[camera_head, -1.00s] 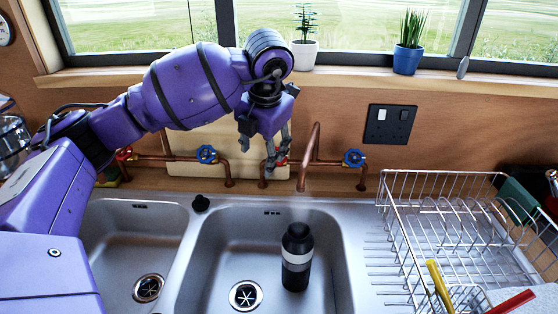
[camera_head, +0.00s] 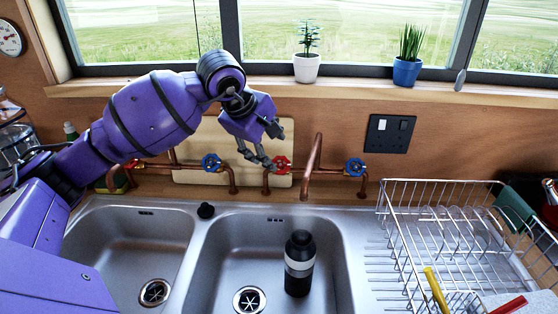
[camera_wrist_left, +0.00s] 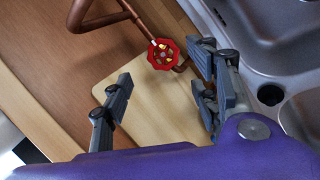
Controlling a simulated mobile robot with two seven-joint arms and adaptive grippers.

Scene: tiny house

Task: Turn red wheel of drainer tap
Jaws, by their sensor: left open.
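The red wheel (camera_head: 281,165) sits on the copper tap (camera_head: 317,160) nearer the drainer, left of its spout. A blue wheel (camera_head: 355,167) is on the right of the same tap. My left gripper (camera_head: 272,148) is open and empty, just left of and above the red wheel, its fingers pointing right and down. In the left wrist view the red wheel (camera_wrist_left: 163,54) shows ahead, between the spread fingers in the picture and nearer the right one. I see no contact with it. My right gripper is not in view.
A second tap with a blue wheel (camera_head: 212,162) stands left, close under my arm. A wooden board (camera_head: 190,140) leans behind the taps. A black bottle (camera_head: 299,263) stands in the right sink. The wire drainer (camera_head: 450,215) is at the right; the windowsill (camera_head: 350,92) is above.

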